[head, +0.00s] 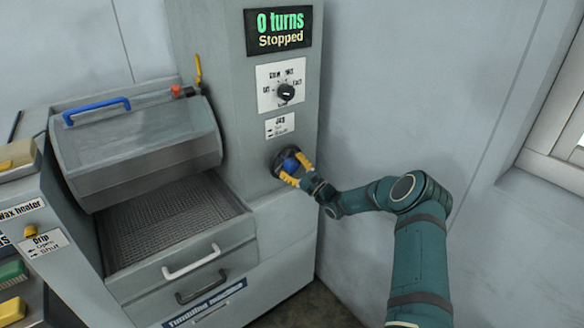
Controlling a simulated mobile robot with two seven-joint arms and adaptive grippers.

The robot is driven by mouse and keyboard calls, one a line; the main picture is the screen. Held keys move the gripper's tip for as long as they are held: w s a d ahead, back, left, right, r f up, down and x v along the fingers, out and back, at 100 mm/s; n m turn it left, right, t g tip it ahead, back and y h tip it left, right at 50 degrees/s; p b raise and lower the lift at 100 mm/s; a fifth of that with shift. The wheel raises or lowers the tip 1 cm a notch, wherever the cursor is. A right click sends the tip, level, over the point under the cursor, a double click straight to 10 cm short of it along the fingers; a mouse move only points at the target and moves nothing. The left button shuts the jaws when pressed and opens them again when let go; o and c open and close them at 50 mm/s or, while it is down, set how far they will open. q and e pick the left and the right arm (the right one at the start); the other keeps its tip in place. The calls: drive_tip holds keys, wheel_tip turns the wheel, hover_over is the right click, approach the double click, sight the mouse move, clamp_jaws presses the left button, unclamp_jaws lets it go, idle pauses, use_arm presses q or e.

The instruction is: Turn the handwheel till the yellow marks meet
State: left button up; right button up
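A dark round handwheel (281,168) with a blue knob (290,164) is on the grey machine's front, under a small label that reads Jog. My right gripper (293,168) is at the wheel, its yellow fingers on either side of the blue knob. Whether the fingers press on the knob or only surround it is not clear. The gripper and its wrist cover part of the wheel. I cannot make out yellow marks on the wheel or around it. My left gripper is out of view.
The display (278,28) reads 0 turns, Stopped. A black selector dial (286,92) is above the wheel. At left are a closed-looking grey drum cover (140,150) with a blue handle (96,111), and a wax heater label (22,209).

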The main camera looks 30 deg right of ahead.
drive_tip(key=shift+o, duration=0.8)
drive_tip(key=shift+f, duration=0.1)
drive_tip(key=v, duration=1.2)
drive_tip(key=shift+a, duration=0.1)
drive_tip(key=a+f+n+g+y, duration=0.2)
drive_tip(key=a+f+g, duration=0.15)
drive_tip(key=a, duration=0.45)
drive_tip(key=a+f+n+g+y, duration=0.2)
drive_tip(key=a+g+y, duration=0.15)
drive_tip(key=a, duration=0.45)
drive_tip(key=s+a+f+n+g, duration=0.3)
drive_tip(key=s+a+f+g, duration=0.1)
drive_tip(key=s+a+g, duration=0.15)
drive_tip(key=s+a+f+n+g, duration=0.2)
drive_tip(key=s+a+f+g, duration=0.2)
drive_tip(key=a, duration=0.3)
drive_tip(key=s+a+f+n+g+h, duration=0.1)
drive_tip(key=s+a+n+h, duration=0.3)
drive_tip(key=s+n, duration=0.3)
drive_tip(key=s+a+f+n+g+h, duration=0.1)
drive_tip(key=s+a+f+n+h, duration=0.1)
drive_tip(key=s+a+n+h, duration=0.2)
drive_tip(key=s+n, duration=0.2)
drive_tip(key=s, duration=0.2)
drive_tip(key=shift+s+a+n+g, duration=0.2)
drive_tip(key=shift+s+n+g, duration=0.15)
drive_tip(key=shift+n, duration=0.05)
